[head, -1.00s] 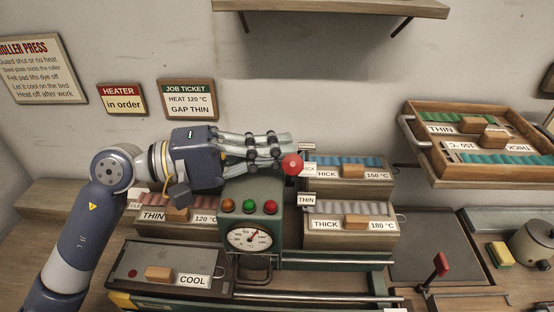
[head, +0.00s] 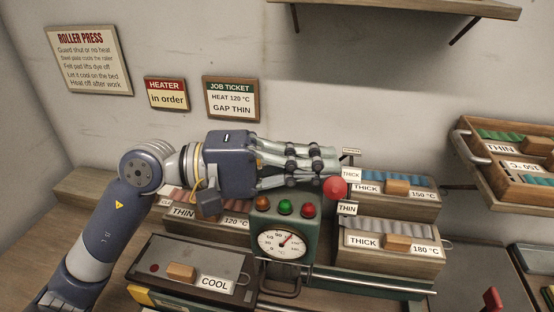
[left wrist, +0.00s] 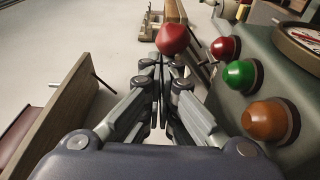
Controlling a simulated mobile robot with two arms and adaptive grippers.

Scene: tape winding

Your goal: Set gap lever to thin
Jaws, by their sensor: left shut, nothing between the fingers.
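The gap lever's red ball knob (head: 335,188) is on the right side of the green press housing, at a height between the THICK label (head: 351,174) and the THIN label (head: 347,208). In the left wrist view the red knob (left wrist: 172,38) is just beyond my fingertips. My left gripper (head: 337,168) reaches in from the left over the housing, shut and empty, its fingertips just above the knob. Whether they touch it I cannot tell. The lever's arm is mostly hidden. My right gripper is not in view.
The housing carries orange, green and red lamps (head: 285,207) and a dial gauge (head: 281,244). A THICK 180 °C tray (head: 430,265) stands to the right, the COOL block (head: 165,285) in front left. The job ticket (head: 232,99) reads HEAT 120 °C, GAP THIN. A wooden shelf (head: 400,10) hangs above.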

